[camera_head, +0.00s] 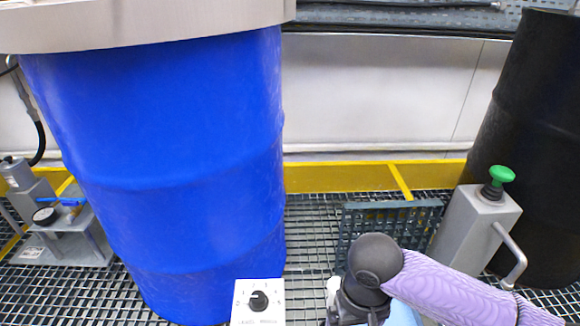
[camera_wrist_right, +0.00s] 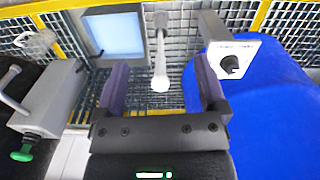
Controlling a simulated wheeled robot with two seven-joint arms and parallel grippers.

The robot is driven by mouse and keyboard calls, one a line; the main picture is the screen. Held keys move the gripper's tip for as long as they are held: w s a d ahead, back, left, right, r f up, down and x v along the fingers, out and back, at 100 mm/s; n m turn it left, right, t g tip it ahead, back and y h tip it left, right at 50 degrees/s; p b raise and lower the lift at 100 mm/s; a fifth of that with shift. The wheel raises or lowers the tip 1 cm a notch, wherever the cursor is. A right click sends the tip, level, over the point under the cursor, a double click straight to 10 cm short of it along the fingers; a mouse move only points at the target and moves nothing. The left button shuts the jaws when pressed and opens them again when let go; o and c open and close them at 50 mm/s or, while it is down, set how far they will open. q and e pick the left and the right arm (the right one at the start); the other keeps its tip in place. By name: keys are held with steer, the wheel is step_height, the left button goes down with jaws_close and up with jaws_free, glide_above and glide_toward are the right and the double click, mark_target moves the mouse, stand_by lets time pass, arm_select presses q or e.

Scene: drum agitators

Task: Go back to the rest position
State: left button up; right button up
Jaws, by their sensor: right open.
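My right arm, in a purple sleeve, enters the head view from the lower right. Its dark wrist is at the bottom edge, and the gripper (camera_head: 347,312) is mostly cut off there. In the right wrist view, the right gripper (camera_wrist_right: 160,70) has its two fingers wide apart with nothing held between them. A pale rod with a rounded white end (camera_wrist_right: 160,75) shows in the gap between the fingers; I cannot tell how far beyond them it is. My left gripper is not in view.
A large blue drum (camera_head: 165,165) fills the left, with a white dial box (camera_head: 258,302) in front. A grey box with a green knob (camera_head: 502,174) stands beside a black drum (camera_head: 545,120). A lit screen (camera_wrist_right: 114,36) is near the gripper. Metal pump equipment (camera_head: 65,235) stands far left.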

step_height(320, 180, down, 16)
steer(key=d+f+m+t+y, duration=0.1)
steer(key=d+m+y, duration=0.1)
steer(key=s+d+f+n+h, duration=0.1)
steer(key=s+d+f, duration=0.3)
steer(key=s+f, duration=0.45)
steer(key=s+d+f+h, duration=0.1)
steer(key=s+d+f, duration=0.2)
steer(key=s+f, duration=0.55)
steer(key=s+d+r+n+g+h, duration=0.1)
steer(key=s+g, duration=0.1)
steer(key=s, duration=1.1)
steer(key=s+d+r+n+g, duration=0.1)
steer(key=s+d, duration=0.1)
steer(key=s, duration=1.1)
arm_select(q)
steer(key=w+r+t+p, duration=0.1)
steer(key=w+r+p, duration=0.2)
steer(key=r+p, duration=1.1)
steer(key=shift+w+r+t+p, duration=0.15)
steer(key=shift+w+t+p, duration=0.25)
steer(key=shift+p, duration=0.2)
arm_select(e)
steer(key=w+r+t, duration=0.1)
steer(key=w+r, duration=0.3)
steer(key=r, duration=1)
steer(key=shift+w+a+n+t, duration=0.2)
steer(key=shift+a+n+t, duration=0.1)
steer(key=shift+a, duration=0.05)
